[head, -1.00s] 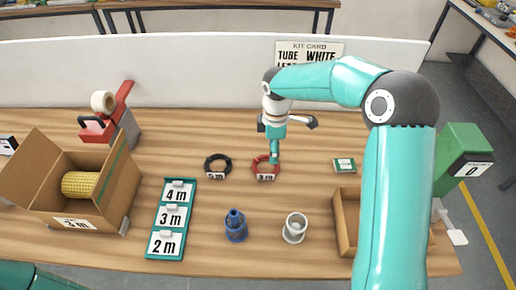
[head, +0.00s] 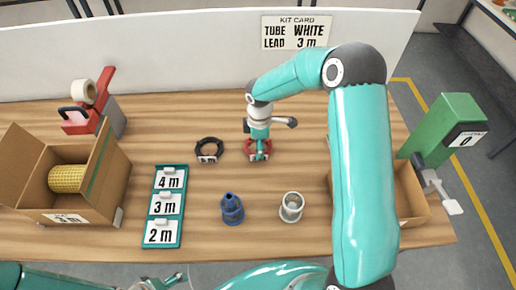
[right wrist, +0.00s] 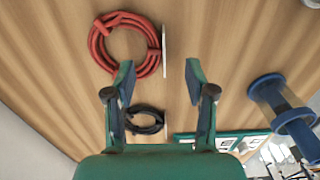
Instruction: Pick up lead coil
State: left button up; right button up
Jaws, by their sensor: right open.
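A red lead coil (head: 249,147) lies on the table with a small white tag, partly hidden by my right gripper. A black lead coil (head: 209,139) with a tag lies to its left. In the head view my right gripper (head: 258,155) points down at the red coil.
A kit card (head: 296,32) reads tube white, lead 3 m. A blue spool-like part (head: 232,209) and a white cup-like part (head: 291,206) stand in front.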

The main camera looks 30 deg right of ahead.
jog(key=f+b, duration=0.2)
jog(key=f, duration=0.3)
jog(key=shift+w+d+f+b, duration=0.1)
jog(key=shift+w+f+b, duration=0.2)
jog(key=shift+b, duration=0.1)
jog(key=shift+r, duration=0.2)
jog(key=shift+c, duration=0.7)
grip_shut()
